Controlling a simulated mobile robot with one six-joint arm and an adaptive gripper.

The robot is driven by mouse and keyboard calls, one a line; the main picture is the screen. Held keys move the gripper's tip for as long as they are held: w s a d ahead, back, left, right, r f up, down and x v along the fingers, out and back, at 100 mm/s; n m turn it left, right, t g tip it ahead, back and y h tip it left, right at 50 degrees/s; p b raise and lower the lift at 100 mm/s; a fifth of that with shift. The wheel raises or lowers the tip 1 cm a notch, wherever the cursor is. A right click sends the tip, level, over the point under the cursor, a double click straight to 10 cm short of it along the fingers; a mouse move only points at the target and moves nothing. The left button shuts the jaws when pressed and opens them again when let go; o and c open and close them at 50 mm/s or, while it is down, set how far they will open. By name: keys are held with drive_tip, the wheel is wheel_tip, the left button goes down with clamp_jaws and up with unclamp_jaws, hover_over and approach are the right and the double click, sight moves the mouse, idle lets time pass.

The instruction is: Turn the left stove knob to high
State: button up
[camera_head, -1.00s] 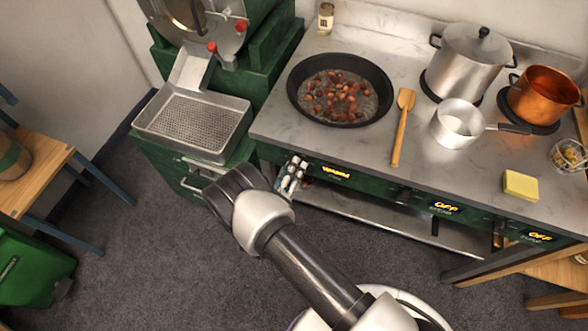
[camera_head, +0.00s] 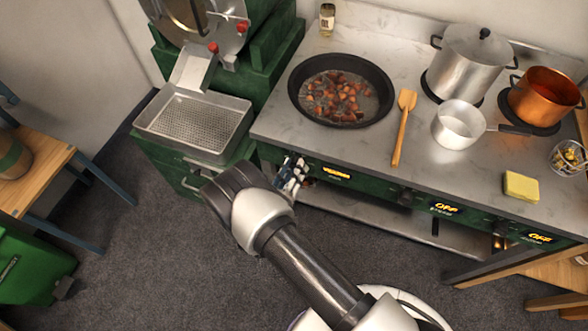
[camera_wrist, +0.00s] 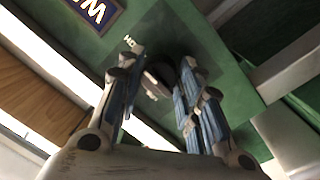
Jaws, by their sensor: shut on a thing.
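My gripper (camera_head: 290,174) is at the left end of the green stove front, below the pan. In the wrist view my gripper (camera_wrist: 155,68) has its blue-grey fingers on either side of the dark left stove knob (camera_wrist: 158,84), shut on it. The fingers hide much of the knob, and its exact angle is hard to tell. The head view does not show the knob, as my gripper covers it. A lit yellow display (camera_head: 336,172) is just right of it, its word too small to read surely. Part of the display (camera_wrist: 92,12) shows in the wrist view.
A black pan of chestnuts (camera_head: 341,90) is on the stove's left. A wooden spatula (camera_head: 402,127), small saucepan (camera_head: 458,125), large pot (camera_head: 466,62), copper pot (camera_head: 541,97) and yellow sponge (camera_head: 521,187) stand to the right. Two other displays read OFF. A metal tray (camera_head: 193,122) is left.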

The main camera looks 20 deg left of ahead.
idle(0.3)
drive_tip(key=o, duration=1.1)
drive_tip(key=s, duration=0.8)
drive_tip(key=s+a, duration=0.1)
drive_tip(key=s, duration=0.3)
